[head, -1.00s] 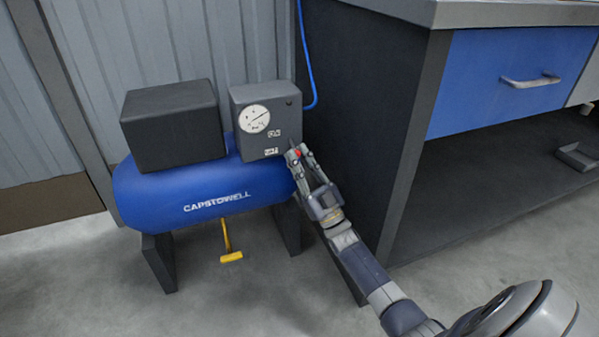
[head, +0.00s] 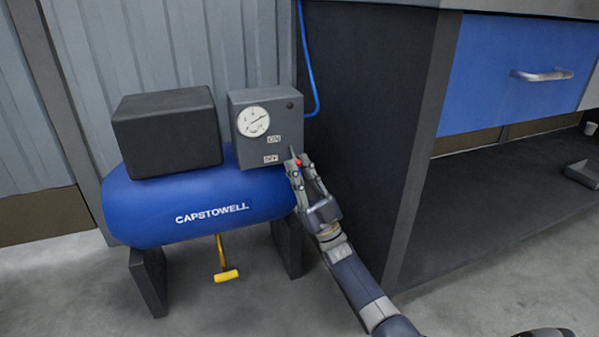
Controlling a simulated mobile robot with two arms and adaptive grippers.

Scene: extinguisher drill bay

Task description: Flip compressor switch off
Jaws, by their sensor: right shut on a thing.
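The compressor has a blue tank (head: 160,210) marked CAPSTOWELL, standing on dark legs. On its right top is a grey control box (head: 248,152) with a round gauge (head: 253,121) and two labels, ON above and OFF below. The compressor switch, with a red tip (head: 299,161), sticks out at the box's lower right side, close to the height of the OFF label. My right gripper (head: 298,172) is shut on the switch by its red end. The fingers hide part of the switch. My left gripper is not in view.
A black box (head: 167,132) sits on the tank's left. A yellow handle (head: 226,275) hangs below the tank. A dark workbench side (head: 365,120) with a blue drawer (head: 520,70) stands close on the right. A blue hose (head: 306,60) runs up behind. The floor in front is clear.

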